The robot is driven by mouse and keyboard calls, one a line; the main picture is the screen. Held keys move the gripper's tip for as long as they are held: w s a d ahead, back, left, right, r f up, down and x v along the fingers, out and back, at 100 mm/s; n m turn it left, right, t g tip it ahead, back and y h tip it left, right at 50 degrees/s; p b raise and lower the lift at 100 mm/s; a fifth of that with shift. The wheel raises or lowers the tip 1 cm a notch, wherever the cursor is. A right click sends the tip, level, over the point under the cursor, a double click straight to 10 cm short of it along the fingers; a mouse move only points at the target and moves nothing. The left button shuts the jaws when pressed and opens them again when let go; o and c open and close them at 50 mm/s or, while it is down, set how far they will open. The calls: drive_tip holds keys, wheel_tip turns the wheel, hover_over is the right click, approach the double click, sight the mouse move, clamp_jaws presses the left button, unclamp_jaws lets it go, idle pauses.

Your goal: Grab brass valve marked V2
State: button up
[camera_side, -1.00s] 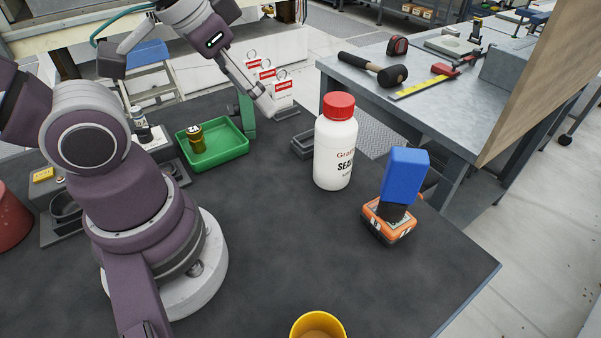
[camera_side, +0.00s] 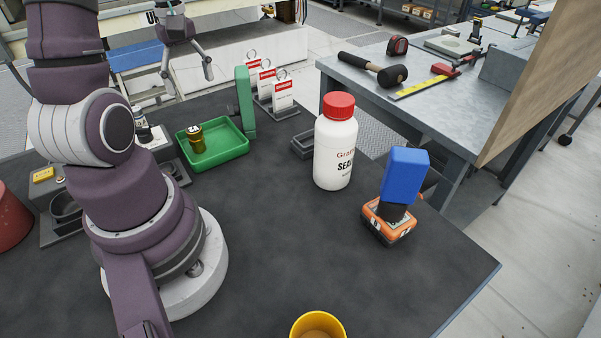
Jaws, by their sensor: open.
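A small brass valve (camera_side: 197,144) stands upright in the green tray (camera_side: 236,152), left of the tray's middle. Its top carries a light label with dark marks, too small to read surely. My gripper (camera_side: 187,80) hangs behind and above the tray, fingers pointing down and spread apart. It is open and empty, clear of the valve. No other brass valve is clearly in view.
A green post (camera_side: 244,100) rises at the tray's right rear, with red-and-white tags (camera_side: 283,95) beside it. A white bottle with a red cap (camera_side: 334,155) and a blue-and-orange tool (camera_side: 402,178) stand further right. The front mat is mostly clear.

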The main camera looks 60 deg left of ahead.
sight(193, 129)
drive_tip(key=shift+s+a+f+n, duration=0.3)
drive_tip(key=shift+s+a+f, duration=0.1)
drive_tip(key=shift+f, duration=0.2)
drive_tip(key=shift+s+a+f+n, duration=0.3)
drive_tip(key=shift+s+f, duration=0.05)
drive_tip(key=shift+f, duration=0.25)
wheel_tip(193, 129, down, 9)
clamp_jaws()
